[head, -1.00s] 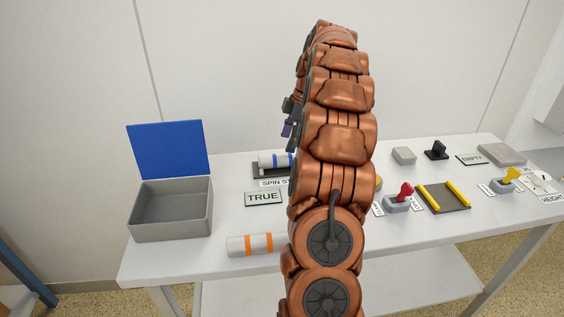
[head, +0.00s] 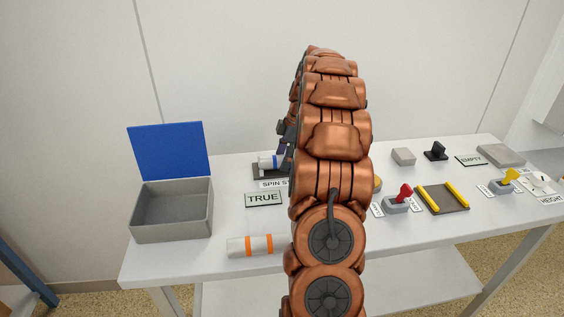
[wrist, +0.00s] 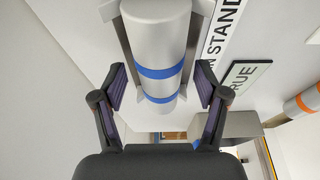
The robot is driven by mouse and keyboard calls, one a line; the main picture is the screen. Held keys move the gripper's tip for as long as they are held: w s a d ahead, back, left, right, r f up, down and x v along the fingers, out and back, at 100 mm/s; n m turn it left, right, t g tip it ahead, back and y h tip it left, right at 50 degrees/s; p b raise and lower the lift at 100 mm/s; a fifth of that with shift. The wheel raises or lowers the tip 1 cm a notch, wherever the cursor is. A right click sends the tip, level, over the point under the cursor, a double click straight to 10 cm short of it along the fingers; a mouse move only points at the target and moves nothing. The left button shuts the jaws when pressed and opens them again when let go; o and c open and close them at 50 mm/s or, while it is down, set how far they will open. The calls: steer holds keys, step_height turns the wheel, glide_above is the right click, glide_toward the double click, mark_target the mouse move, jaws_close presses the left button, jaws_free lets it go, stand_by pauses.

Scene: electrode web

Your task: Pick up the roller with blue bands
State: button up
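The roller with blue bands (wrist: 158,40) is silver-grey with two blue bands. In the wrist view it lies lengthwise up the middle, between the two fingers of my gripper (wrist: 162,88). The fingers are spread apart, with a gap on each side of the roller. How far the fingertips are from it in depth is hard to tell. In the head view the roller (head: 265,163) rests on a dark stand (head: 257,172) marked SPIN STAND, with its right part hidden by my gripper (head: 284,150) and arm.
A roller with orange bands (head: 250,246) lies at the table's front. A TRUE sign (head: 264,199) lies near the stand. An open grey box (head: 172,224) with a blue lid stands left. A tray with yellow rails (head: 443,198) and red-handled (head: 396,205) and yellow-handled devices are right.

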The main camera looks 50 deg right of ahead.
jaws_close()
stand_by(0.4)
steer(key=shift+r, duration=0.1)
